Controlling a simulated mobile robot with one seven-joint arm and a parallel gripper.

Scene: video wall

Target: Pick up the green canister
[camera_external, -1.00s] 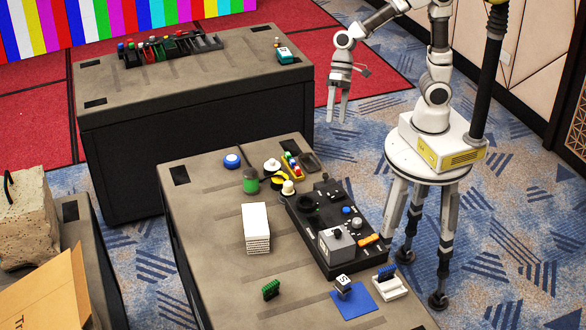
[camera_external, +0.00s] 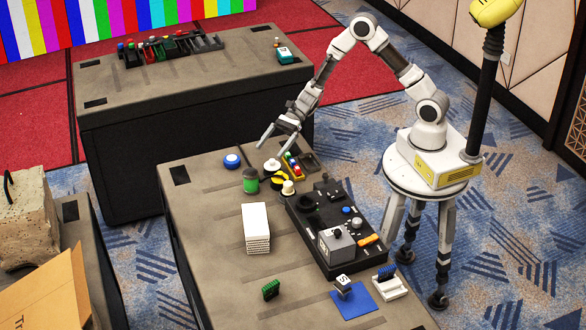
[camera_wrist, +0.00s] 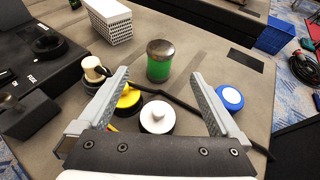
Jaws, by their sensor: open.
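The green canister (camera_external: 250,181) stands upright on the near table, with a dark lid. In the wrist view the canister (camera_wrist: 159,62) stands ahead of the fingertips, between their lines and apart from them. My gripper (camera_external: 280,137) is open and empty above the table's far edge, to the upper right of the canister in the external view. Its two fingers (camera_wrist: 162,84) show spread apart in the wrist view. The canister's green side and lid are in plain sight there.
A white-topped round piece (camera_wrist: 157,117) and a yellow one (camera_wrist: 128,97) lie between the fingers. A blue disc (camera_wrist: 229,98) is to the right. A white-knobbed piece (camera_wrist: 95,70) and a white block (camera_wrist: 107,20) stand left of the canister. A black console (camera_external: 330,230) takes up the table's right side.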

